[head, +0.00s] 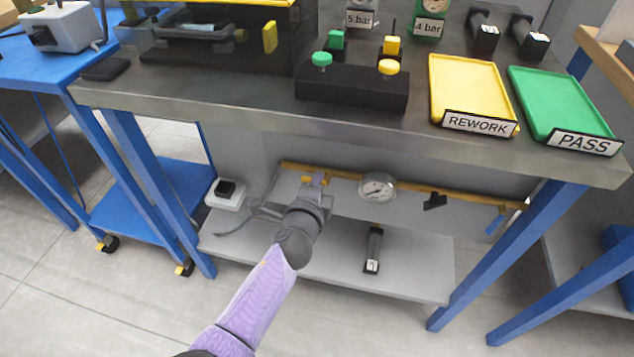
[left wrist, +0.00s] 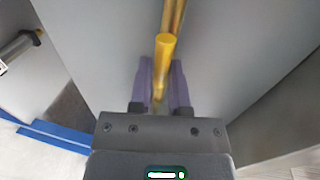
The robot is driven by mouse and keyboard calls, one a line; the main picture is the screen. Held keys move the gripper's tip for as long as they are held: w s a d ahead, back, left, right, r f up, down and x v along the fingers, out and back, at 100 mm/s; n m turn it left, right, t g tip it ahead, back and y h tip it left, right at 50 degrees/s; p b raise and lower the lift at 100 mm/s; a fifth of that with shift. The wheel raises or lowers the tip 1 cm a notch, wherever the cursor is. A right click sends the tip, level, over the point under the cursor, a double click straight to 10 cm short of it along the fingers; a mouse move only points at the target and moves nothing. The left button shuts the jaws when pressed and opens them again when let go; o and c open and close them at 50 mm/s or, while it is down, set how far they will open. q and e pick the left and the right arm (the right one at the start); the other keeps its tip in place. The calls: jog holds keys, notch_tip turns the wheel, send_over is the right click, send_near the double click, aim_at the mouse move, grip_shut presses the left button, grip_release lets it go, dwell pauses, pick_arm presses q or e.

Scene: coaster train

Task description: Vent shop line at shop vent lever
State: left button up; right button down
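The shop line is a brass-yellow pipe (head: 408,193) running under the steel workbench; it also shows in the left wrist view (left wrist: 174,14). A round gauge (head: 377,187) sits on it. A yellow lever (left wrist: 165,48) with a rounded end is at the pipe's left part; in the head view my gripper mostly hides it. My left gripper (head: 317,182) is at this lever. In the left wrist view its purple fingers (left wrist: 162,82) lie close on both sides of the lever, with little gap. My right gripper is not in view.
The bench top (head: 220,98) overhangs the pipe. It holds a black block (head: 350,92) with green and yellow knobs, a yellow REWORK tray (head: 470,88) and a green PASS tray (head: 560,100). A lower shelf (head: 420,268) carries a black-handled tool (head: 374,248). Blue legs flank the space.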

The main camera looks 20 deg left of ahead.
pick_arm(q)
jog(key=o, duration=0.4)
jog(key=shift+c, duration=0.2)
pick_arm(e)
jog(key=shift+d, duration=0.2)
pick_arm(q)
jog(key=shift+s, duration=0.1)
jog(key=s+r+p, duration=0.2)
jog(key=s+p, duration=0.1)
jog(key=s, duration=0.6)
jog(key=shift+s+d, duration=0.15)
jog(key=shift+s, duration=0.15)
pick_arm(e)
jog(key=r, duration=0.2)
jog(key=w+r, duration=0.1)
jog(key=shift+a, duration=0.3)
